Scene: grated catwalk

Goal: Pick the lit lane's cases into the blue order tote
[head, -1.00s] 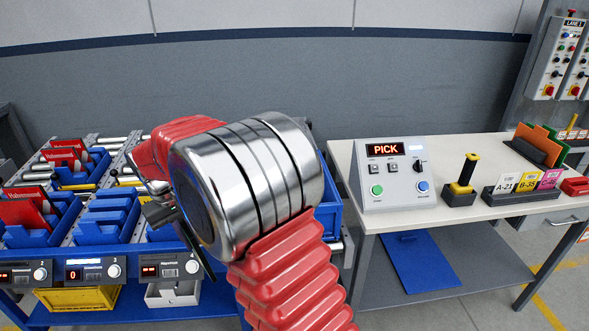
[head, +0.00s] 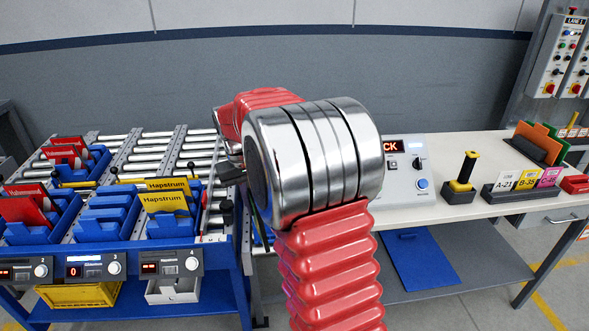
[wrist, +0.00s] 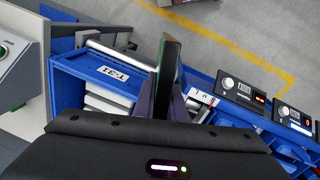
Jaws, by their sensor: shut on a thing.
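My gripper (wrist: 165,92) is shut on a thin dark case with a green edge (wrist: 171,62), held on end in the wrist view. The blue order tote (wrist: 80,70), labelled T-31, is left of and below the case there; white shapes show inside it, unclear as to what. In the head view my arm hides most of the tote and the gripper. The lane 3 panel (head: 95,268) is lit and reads 0; its blue tray (head: 103,215) shows no case. Yellow Hapstrum cases (head: 166,198) stand in lane 4, red cases (head: 24,210) in lane 2.
A control box (head: 410,175) with a display partly hidden by my arm stands on the white table (head: 440,217). A yellow-handled tool (head: 465,172) and a label rack (head: 525,190) are to its right. A yellow bin (head: 80,296) sits below the lanes.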

